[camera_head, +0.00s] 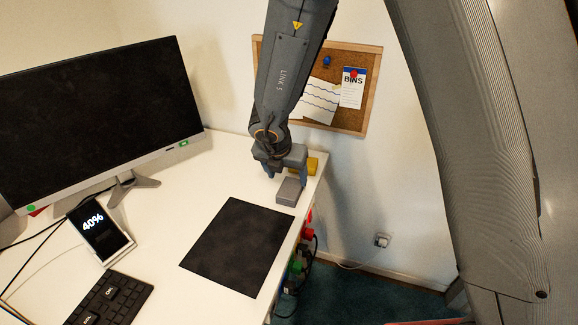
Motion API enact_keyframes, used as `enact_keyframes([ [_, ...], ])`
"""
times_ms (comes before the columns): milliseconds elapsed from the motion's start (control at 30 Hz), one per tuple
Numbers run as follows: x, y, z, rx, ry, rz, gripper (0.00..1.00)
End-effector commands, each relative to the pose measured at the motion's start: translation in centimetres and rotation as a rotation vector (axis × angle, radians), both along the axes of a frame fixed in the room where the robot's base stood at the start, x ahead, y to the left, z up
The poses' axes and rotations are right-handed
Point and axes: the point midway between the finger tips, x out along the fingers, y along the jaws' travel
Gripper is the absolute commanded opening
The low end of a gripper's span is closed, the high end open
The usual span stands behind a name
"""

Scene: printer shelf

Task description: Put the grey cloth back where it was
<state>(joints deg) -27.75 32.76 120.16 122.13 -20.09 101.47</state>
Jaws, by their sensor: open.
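A small grey rectangular pad, which looks like the folded grey cloth (289,190), lies on the white desk near its right edge, just beyond the black mat. My gripper (285,173) points down over the far right part of the desk, close behind the grey cloth in the picture. Its fingers are apart and I see nothing held between them. I cannot tell whether a finger touches the cloth.
A yellow item (312,166) sits behind my gripper by the desk's edge. A black mat (238,245), a phone on a stand (100,230), a keyboard (110,300) and a monitor (100,120) are on the desk. A corkboard (352,118) hangs behind. Cables hang beside the right edge.

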Motion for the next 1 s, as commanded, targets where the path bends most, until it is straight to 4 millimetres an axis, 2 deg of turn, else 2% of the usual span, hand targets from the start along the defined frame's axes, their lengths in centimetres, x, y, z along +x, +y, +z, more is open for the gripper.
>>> enact_keyframes([
  [33, -0.4, 0.2, 1.2, 0.002, -0.003, 0.000, 0.68],
  [100, -0.8, 0.4, 2.3, 0.003, -0.003, -0.001, 0.68],
  [233, -1.5, 0.5, 3.8, 0.001, -0.001, -0.001, 0.68],
  [533, -1.9, 0.6, 4.8, -0.002, -0.002, 0.005, 0.68],
  [633, -1.3, 0.1, 5.3, -0.022, -0.014, 0.079, 0.68],
  [767, 0.0, -1.2, 6.8, -0.103, -0.054, 0.354, 0.68],
  [900, 0.7, -2.6, 8.7, -0.251, -0.098, 0.807, 0.68],
  [1000, 0.0, -3.4, 9.7, -0.370, -0.113, 1.142, 0.68],
])
